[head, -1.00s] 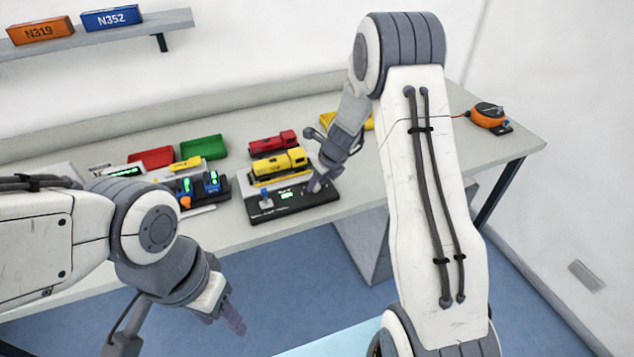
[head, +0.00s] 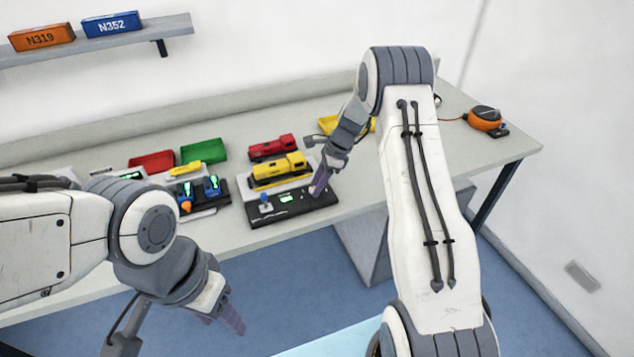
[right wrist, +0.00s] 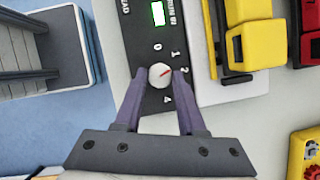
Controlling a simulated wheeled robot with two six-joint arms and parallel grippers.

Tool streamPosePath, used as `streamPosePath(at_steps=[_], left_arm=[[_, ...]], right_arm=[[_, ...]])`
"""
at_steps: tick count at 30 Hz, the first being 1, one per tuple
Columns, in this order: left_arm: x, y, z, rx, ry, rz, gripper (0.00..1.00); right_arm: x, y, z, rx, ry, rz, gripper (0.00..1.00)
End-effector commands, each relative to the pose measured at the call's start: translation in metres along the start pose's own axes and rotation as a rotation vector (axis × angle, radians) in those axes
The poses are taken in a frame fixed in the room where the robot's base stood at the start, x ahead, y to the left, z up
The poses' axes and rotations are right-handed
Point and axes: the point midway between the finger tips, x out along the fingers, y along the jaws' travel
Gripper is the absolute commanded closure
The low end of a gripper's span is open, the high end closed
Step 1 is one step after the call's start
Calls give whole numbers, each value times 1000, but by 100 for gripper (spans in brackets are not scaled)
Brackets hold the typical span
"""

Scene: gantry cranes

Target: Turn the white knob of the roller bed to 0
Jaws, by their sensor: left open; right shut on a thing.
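The roller bed's black control panel (head: 290,207) lies near the table's front edge. In the right wrist view, its white knob (right wrist: 159,76) has a red mark pointing up and right, roughly between the 1 and the 2. The 0 sits just above the knob, the 4 below it. My right gripper (right wrist: 159,77) is shut on the knob, one finger on each side. In the head view, my right gripper (head: 318,190) reaches down to the panel's right part and hides the knob. My left gripper (head: 226,318) is open and empty, in front of the table.
A yellow truck (head: 280,169) stands directly behind the panel, with a red truck (head: 273,147) farther back. Red (head: 152,161) and green (head: 204,151) trays and a device with blue parts stand to the left. An orange tape reel (head: 485,118) lies at the far right.

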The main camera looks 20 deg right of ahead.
Motion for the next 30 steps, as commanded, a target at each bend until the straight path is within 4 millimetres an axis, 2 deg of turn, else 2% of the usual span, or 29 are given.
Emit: streamPosePath(at_steps=[11, 30], left_arm=[[-6, 0, 0, 0, 0, 0, 48], [-1, 0, 0, 0, 0, 0, 48]], right_arm=[[0, -4, -1, -332, 2, 138, 100], [2, -8, 2, -837, 3, 347, 100]])
